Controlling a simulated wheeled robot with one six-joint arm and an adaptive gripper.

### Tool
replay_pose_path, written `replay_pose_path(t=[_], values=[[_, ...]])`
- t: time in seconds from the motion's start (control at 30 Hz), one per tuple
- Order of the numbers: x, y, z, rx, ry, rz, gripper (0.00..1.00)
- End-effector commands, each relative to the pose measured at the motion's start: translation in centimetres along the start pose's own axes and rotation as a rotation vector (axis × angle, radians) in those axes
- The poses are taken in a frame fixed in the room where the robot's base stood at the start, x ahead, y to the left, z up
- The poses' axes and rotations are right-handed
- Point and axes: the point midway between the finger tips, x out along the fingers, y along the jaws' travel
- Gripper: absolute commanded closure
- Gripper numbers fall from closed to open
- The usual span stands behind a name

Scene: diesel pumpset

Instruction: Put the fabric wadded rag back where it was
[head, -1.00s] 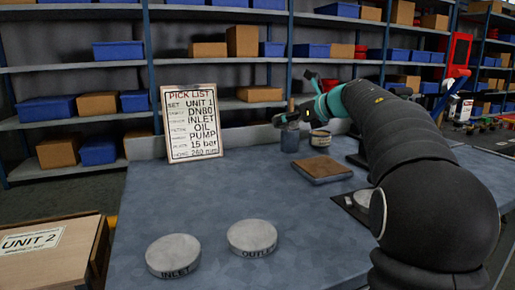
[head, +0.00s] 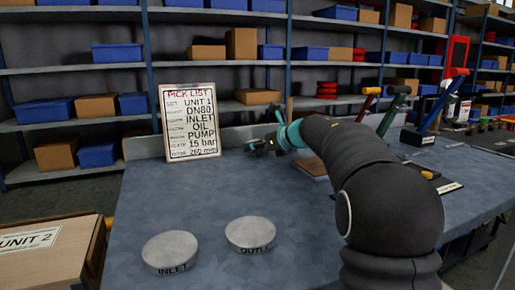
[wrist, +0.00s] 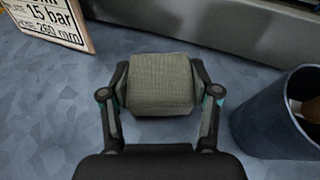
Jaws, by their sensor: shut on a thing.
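The fabric wadded rag (wrist: 160,84) is a grey-green, coarsely woven block in the wrist view. My gripper (wrist: 160,78) is shut on it, with one finger on each side. The bench surface lies below the rag; I cannot tell whether they touch. In the head view my gripper (head: 258,146) is over the back of the blue-grey bench (head: 200,210), just right of the pick list board. The rag is too small and dark to make out there.
The pick list board (head: 191,122) stands at the bench's back left; its corner shows in the wrist view (wrist: 55,20). A dark blue cup (wrist: 270,118) with contents stands right of my gripper. INLET (head: 171,252) and OUTLET (head: 250,234) discs lie in front. The bench between is clear.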

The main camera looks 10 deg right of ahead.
Motion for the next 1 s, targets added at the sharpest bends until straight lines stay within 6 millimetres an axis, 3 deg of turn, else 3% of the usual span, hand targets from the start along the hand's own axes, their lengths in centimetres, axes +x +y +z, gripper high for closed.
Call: replay_pose_path(t=[0.33, 0.37, 0.47, 0.83, 1.0], values=[[0.1, 0.0, -0.3, -0.001, -0.001, 0.000, 0.73], [0.1, 0.0, -0.3, -0.001, -0.001, 0.000, 0.36], [0.1, 0.0, -0.3, -0.001, -0.001, 0.000, 0.14], [-0.1, 0.0, 0.1, -0.001, -0.001, 0.000, 0.14], [-1.9, -0.1, 0.1, -0.002, -0.003, -0.002, 0.14]])
